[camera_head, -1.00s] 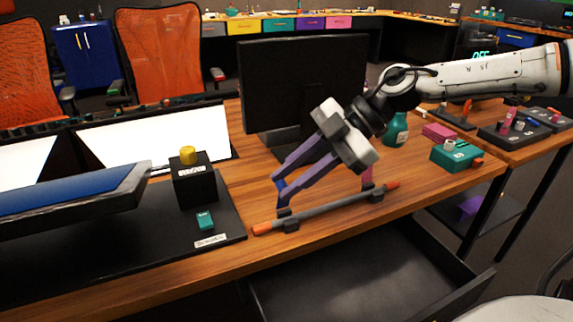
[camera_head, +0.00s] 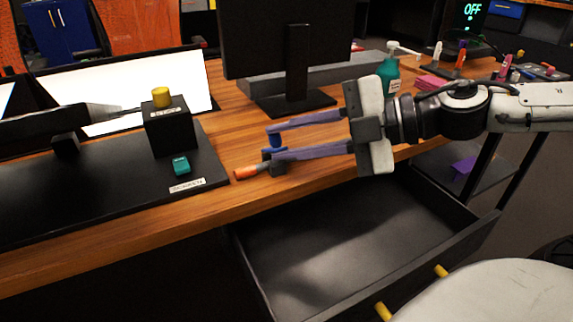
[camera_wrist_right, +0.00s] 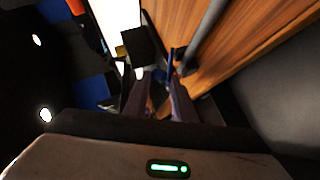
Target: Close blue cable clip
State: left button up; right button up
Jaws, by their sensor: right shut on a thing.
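The blue cable clip (camera_head: 271,151) stands above a small black base (camera_head: 278,168) near the table's front edge. A grey cable with an orange end (camera_head: 247,172) lies at this base; its rest is mostly hidden behind my gripper. My right gripper (camera_head: 275,142) reaches in from the right, with its purple fingers on either side of the clip, shut on it. The clip also shows as a thin blue strip by the fingertips in the right wrist view (camera_wrist_right: 170,63). Whether its arm is latched cannot be told.
A black box with a yellow button (camera_head: 168,125) and a teal piece (camera_head: 181,164) stand on the dark panel to the left. A monitor (camera_head: 290,45) is behind my gripper. An open drawer (camera_head: 345,235) juts out below the table edge. A teal bottle (camera_head: 388,76) stands farther back.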

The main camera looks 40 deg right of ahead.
jog(key=b, duration=0.1)
jog(key=n+t+b, duration=0.1)
jog(key=b, duration=0.1)
jog(key=shift+s+d+f+t, duration=0.15)
jog(key=shift+s+f+t, duration=0.15)
jog(key=shift+f, duration=0.1)
pick_arm(q)
jog(key=shift+w+d+r+t+h, duration=0.15)
jog(key=shift+d+r+t+h, duration=0.35)
jog(key=shift+r, duration=0.45)
jog(key=shift+w+d+r+t+h, duration=0.15)
jog(key=shift+d+r+t+h, duration=0.15)
jog(key=shift+d+r+h, duration=0.45)
pick_arm(e)
jog(key=shift+o, duration=0.2)
jog(key=shift+s+f+n+t+y, duration=0.2)
jog(key=shift+f+n+t+y, duration=0.1)
jog(key=shift+f+n+t, duration=0.25)
pick_arm(q)
jog(key=shift+r, duration=0.1)
pick_arm(e)
jog(key=shift+s+a+f+t, duration=0.2)
jog(key=shift+a+f+t, duration=0.05)
jog(key=shift+f, duration=0.05)
jog(key=o, duration=0.9)
jog(key=shift+n, duration=0.25)
jog(key=shift+r, duration=0.1)
jog(key=shift+d, duration=0.1)
